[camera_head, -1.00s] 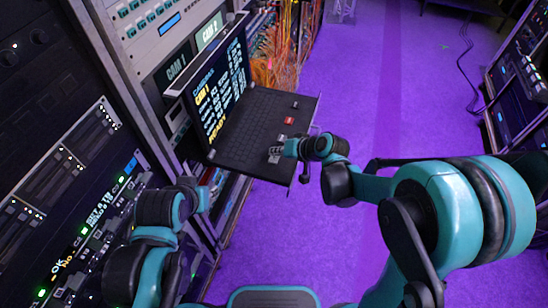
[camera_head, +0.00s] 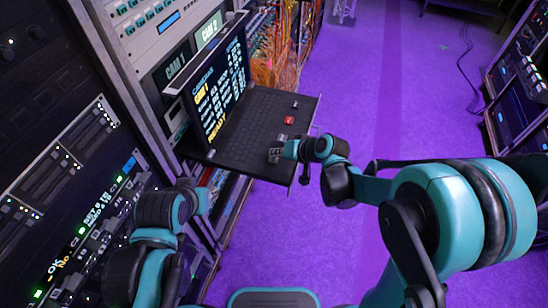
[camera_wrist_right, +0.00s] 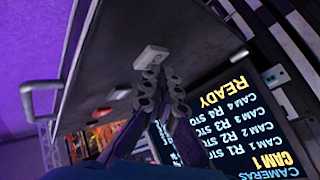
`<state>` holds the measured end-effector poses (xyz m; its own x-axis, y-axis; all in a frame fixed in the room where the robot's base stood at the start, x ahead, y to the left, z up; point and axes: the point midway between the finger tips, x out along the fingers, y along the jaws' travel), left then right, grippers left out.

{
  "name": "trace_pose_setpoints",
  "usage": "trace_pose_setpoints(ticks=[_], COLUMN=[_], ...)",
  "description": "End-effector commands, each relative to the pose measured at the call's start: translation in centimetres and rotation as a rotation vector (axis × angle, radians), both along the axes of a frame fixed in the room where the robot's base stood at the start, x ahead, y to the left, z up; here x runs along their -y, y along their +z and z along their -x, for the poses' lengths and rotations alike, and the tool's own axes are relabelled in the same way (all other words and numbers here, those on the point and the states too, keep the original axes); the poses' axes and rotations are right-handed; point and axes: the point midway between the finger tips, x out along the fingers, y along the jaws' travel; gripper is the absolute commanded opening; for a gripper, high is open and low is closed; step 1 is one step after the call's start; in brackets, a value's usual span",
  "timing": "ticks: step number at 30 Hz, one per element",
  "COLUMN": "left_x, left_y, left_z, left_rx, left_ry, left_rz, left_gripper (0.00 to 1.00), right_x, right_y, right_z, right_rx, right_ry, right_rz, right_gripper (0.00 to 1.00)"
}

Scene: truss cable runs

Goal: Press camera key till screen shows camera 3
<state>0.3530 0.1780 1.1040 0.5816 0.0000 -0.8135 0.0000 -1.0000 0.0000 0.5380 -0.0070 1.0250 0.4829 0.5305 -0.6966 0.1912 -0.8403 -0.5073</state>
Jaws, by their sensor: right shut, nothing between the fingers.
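The screen (camera_head: 218,92) stands tilted behind the black pull-out keyboard tray (camera_head: 240,125). It also shows in the right wrist view (camera_wrist_right: 255,125), upside down, with CAMERAS, CAM 1, a list of cameras and READY. My right gripper (camera_head: 275,155) is over the tray's near right part. In the right wrist view its fingertips (camera_wrist_right: 160,77) are together and empty, right at a pale square key (camera_wrist_right: 151,57). I cannot tell whether they touch it. The gripper covers this key in the head view. My left arm shows at lower left, but its fingers do not.
A red key (camera_head: 289,120) sits farther back on the tray. Small CAM monitors (camera_head: 175,67) are set in the rack left of the screen. Orange cables (camera_head: 268,70) hang behind. Purple floor (camera_head: 400,100) is open to the right, with another rack (camera_head: 520,95) beyond.

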Motion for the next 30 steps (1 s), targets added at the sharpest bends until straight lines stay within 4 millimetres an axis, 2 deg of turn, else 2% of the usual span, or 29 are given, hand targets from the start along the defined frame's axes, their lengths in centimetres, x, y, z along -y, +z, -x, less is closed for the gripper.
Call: trace_pose_setpoints(ticks=[20,30], left_x=[0.0,0.0], left_y=[-0.87,-0.65], left_z=[0.0,0.0], left_rx=[0.0,0.0], left_ry=[0.0,0.0], left_rz=[0.0,0.0], left_gripper=[0.31,0.31], right_x=[0.0,0.0], right_y=[-0.86,-0.62], right_z=[0.0,0.02], right_rx=[0.0,-0.001], right_ry=[0.0,0.001], right_rz=[0.0,0.0], right_gripper=[0.0,0.0])
